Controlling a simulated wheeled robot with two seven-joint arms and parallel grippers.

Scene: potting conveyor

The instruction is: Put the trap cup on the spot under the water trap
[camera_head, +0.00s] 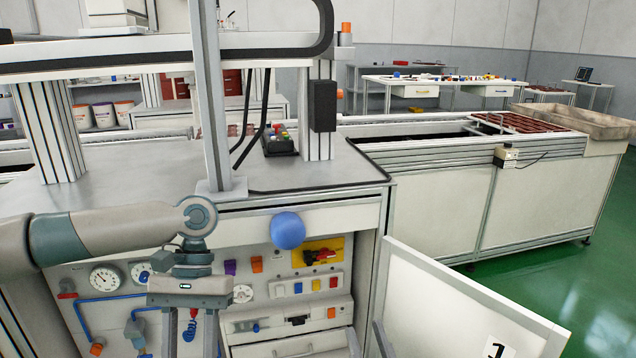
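I cannot make out the trap cup for sure. On the panel, lower left, a blue fitting with a pale lower part (135,331) on blue piping may be the water trap; the spot under it is cut off. My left gripper (190,338) points down in front of the panel, to the right of that fitting. Its fingers are apart, the tips reach the lower edge, and a red and blue part shows between them, seemingly on the panel behind. My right gripper (366,341) shows only as two grey fingers at the bottom edge, apart, with nothing seen between.
A round blue ball (288,230) shows in front of the cabinet's upper edge. An open white door (455,305) stands at right. Green floor lies beyond.

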